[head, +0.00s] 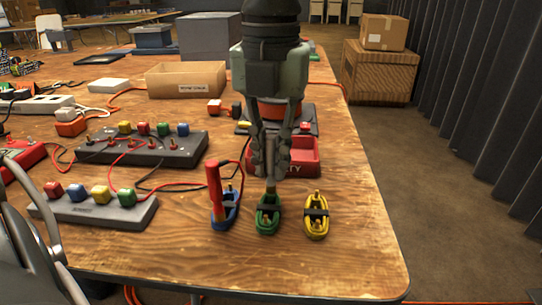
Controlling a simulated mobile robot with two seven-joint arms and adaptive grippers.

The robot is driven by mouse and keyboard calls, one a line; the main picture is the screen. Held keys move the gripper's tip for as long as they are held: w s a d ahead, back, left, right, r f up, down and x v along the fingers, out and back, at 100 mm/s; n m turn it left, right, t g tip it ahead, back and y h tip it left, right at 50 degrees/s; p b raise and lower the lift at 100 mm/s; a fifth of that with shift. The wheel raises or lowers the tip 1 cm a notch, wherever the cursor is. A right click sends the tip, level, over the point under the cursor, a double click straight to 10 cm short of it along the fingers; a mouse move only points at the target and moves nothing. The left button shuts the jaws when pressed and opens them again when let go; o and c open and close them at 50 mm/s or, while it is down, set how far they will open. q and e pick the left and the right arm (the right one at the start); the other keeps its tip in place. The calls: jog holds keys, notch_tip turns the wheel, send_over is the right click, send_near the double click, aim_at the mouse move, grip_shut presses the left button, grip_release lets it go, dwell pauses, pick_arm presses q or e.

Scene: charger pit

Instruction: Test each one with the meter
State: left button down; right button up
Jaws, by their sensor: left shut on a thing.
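Three small boat-shaped holders with dark bands and brass-coloured pegs stand in a row near the table's front: a blue one (225,212), a green one (268,215) and a yellow one (316,216). A thick red probe-like handle (214,187) stands upright at the blue holder. My left gripper (271,172) points down from the top, right above the green holder. It is shut on a slim upright thing (271,187), of which only a short olive end shows; the fingers hide the rest. I cannot tell which box is the meter. My right gripper is not in view.
A red tray (308,168) sits behind the gripper. Switch boxes with coloured knobs (174,146) (95,209) and loose leads lie on the left. A cardboard box (187,80) stands further back. The table's front right is clear.

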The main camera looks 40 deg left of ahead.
pick_arm(q)
jog(key=shift+f+b, duration=0.25)
jog(key=shift+b, duration=0.05)
dwell(0.4)
jog(key=c, duration=1.5)
grip_release()
jog(key=shift+o, duration=0.4)
jog(key=shift+o, duration=1.4)
jog(key=shift+r, duration=0.1)
jog(key=shift+r+p, duration=2.3)
jog(key=shift+r, duration=1.4)
